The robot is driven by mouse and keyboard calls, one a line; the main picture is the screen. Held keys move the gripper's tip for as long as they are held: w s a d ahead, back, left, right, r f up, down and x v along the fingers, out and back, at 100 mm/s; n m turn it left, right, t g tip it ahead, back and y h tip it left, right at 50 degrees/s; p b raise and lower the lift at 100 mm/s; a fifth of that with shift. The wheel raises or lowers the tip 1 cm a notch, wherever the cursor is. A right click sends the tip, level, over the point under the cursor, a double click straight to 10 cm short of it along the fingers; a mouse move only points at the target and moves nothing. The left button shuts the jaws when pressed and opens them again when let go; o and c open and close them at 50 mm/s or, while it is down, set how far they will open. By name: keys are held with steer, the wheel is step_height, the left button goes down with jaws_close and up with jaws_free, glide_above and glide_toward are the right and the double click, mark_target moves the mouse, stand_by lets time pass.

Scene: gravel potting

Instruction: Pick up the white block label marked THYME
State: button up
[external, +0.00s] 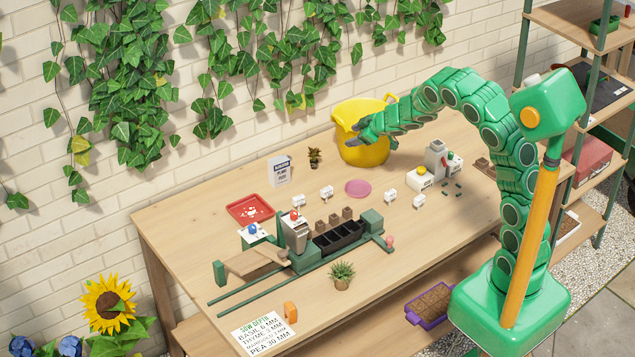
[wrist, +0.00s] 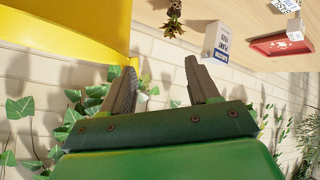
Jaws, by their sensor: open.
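Several small white block labels stand on the table in the external view: one at the left (external: 298,201), one beside it (external: 326,192), one right of the pink disc (external: 390,195) and one farther right (external: 418,201). Their lettering is too small to read, so I cannot tell which is THYME. My gripper (external: 355,138) is open and empty, raised in front of the yellow bucket and well away from the labels. In the wrist view my gripper's two fingers (wrist: 162,75) are spread with nothing between them.
A yellow bucket (external: 365,149) stands close to my gripper and fills the wrist view's upper left (wrist: 65,30). A small plant (external: 314,158), a printed white box (external: 280,171), a red tray (external: 231,208), a pink disc (external: 358,188) and a green seed-tray rig (external: 372,221) occupy the table.

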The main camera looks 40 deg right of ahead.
steer(key=a+f+n+g+y, duration=0.25)
steer(key=a+f+y, duration=0.35)
steer(key=a, duration=0.4)
steer(key=n+g+y, duration=0.2)
steer(key=n+g, duration=0.1)
glide_toward(303, 197)
steer(key=x, duration=0.4)
steer(key=shift+d+f, duration=0.2)
steer(key=shift+f, duration=0.05)
steer(key=shift+w+a+f+y, duration=0.2)
steer(key=shift+a+f, duration=0.1)
steer(key=shift+a, duration=0.25)
steer(key=shift+w+a+f+y, duration=0.1)
steer(key=shift+w+a+f, duration=0.15)
steer(key=shift+a, duration=0.25)
steer(key=shift+x, duration=2.6)
steer(key=shift+w+r, duration=0.1)
steer(key=shift+c, duration=0.2)
jaws_close()
